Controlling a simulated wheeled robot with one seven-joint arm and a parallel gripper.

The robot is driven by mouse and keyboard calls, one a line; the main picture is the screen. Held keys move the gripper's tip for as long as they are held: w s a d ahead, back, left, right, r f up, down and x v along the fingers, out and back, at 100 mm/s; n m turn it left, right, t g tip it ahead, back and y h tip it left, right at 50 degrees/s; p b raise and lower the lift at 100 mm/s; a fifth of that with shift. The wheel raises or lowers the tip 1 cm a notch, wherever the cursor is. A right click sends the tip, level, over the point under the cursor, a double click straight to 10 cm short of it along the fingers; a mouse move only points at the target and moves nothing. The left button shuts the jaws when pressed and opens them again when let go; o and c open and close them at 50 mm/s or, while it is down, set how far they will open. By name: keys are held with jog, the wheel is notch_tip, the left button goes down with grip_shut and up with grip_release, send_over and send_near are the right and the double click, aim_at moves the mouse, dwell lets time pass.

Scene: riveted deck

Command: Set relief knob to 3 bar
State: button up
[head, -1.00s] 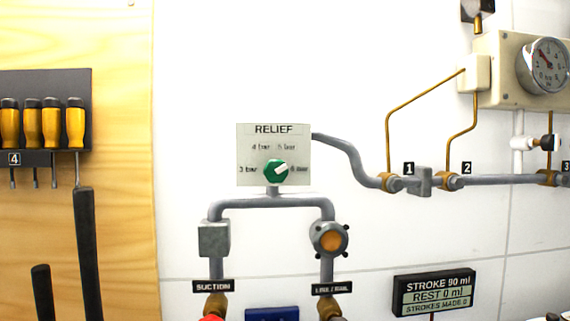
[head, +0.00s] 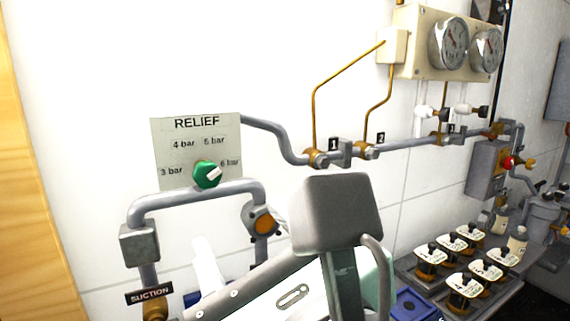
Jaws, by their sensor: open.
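The relief knob (head: 206,174) is a green round knob with a white pointer mark, on a pale plate (head: 168,151) headed RELIEF. Labels 3, 4, 5 and 6 bar run around it from left to right. The white mark points right and up, toward the 6 bar label. My gripper (head: 252,240) is at the bottom middle, below and right of the knob and apart from it.
Grey pipes (head: 195,193) run below and right of the plate, with an orange-capped valve (head: 264,221) close to my gripper. Gauges (head: 449,43) hang at the upper right. Several labelled jars (head: 463,287) stand in a tray at the lower right. The wall above the plate is clear.

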aim_at(209, 178)
jog(key=p+x, duration=0.7)
jog(key=x, duration=0.8)
jog(key=shift+w+r, duration=0.1)
jog(key=shift+w, duration=0.1)
jog(key=shift+x, duration=0.8)
jog(key=c, duration=1)
